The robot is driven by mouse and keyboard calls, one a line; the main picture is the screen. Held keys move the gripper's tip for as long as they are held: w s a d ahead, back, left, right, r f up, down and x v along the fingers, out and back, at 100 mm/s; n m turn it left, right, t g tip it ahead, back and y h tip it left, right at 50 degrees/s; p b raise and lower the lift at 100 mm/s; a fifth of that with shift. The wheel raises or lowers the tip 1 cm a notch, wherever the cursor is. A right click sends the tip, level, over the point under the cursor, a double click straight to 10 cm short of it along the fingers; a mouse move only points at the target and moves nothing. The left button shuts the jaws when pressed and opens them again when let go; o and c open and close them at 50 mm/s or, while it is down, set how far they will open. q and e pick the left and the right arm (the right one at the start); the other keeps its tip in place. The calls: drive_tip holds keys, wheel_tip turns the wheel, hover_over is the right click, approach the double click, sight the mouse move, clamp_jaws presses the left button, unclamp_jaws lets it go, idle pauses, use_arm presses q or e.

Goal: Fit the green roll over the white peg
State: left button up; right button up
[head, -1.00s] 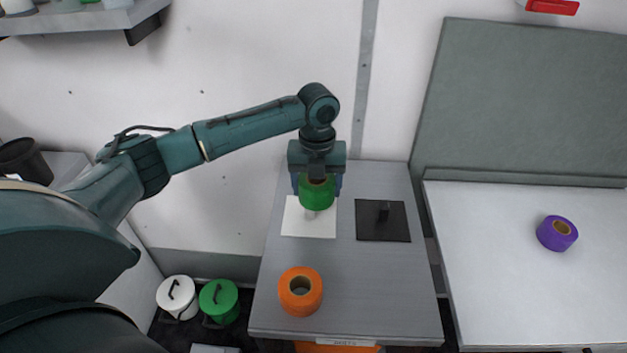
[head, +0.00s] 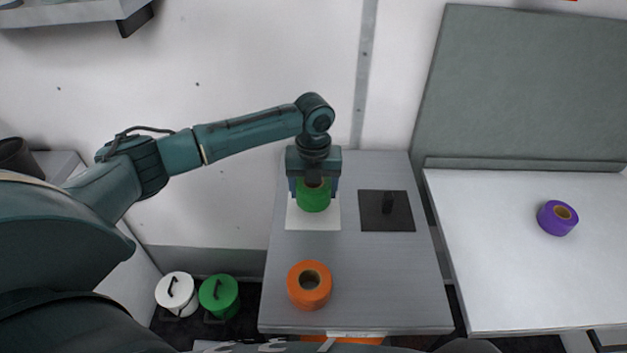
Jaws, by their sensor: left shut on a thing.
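The green roll (head: 313,199) is in my left gripper (head: 313,186), which is shut on it and points down over the white square base (head: 313,224) on the grey table. The white peg is hidden behind the roll, so I cannot tell how far the roll is around it. The roll looks upright. My right gripper is not in view.
A black square base with a black peg (head: 388,203) is right of the white base. An orange roll (head: 309,285) stands near the grey table's (head: 410,290) front. A purple roll (head: 557,217) lies on the white bench (head: 490,270). White (head: 176,291) and green (head: 219,294) lidded pots stand on the floor.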

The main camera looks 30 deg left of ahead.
use_arm(q)
drive_tip(key=shift+f+b, duration=0.35)
drive_tip(key=shift+f, duration=0.6)
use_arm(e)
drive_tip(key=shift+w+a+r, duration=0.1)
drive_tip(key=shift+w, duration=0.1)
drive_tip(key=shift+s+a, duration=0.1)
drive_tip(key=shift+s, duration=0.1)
use_arm(q)
drive_tip(key=shift+r, duration=0.1)
drive_tip(key=shift+p, duration=0.45)
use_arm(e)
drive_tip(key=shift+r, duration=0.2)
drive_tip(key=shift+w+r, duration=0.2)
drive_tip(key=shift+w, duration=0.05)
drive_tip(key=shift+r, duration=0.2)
use_arm(q)
drive_tip(key=shift+p, duration=0.4)
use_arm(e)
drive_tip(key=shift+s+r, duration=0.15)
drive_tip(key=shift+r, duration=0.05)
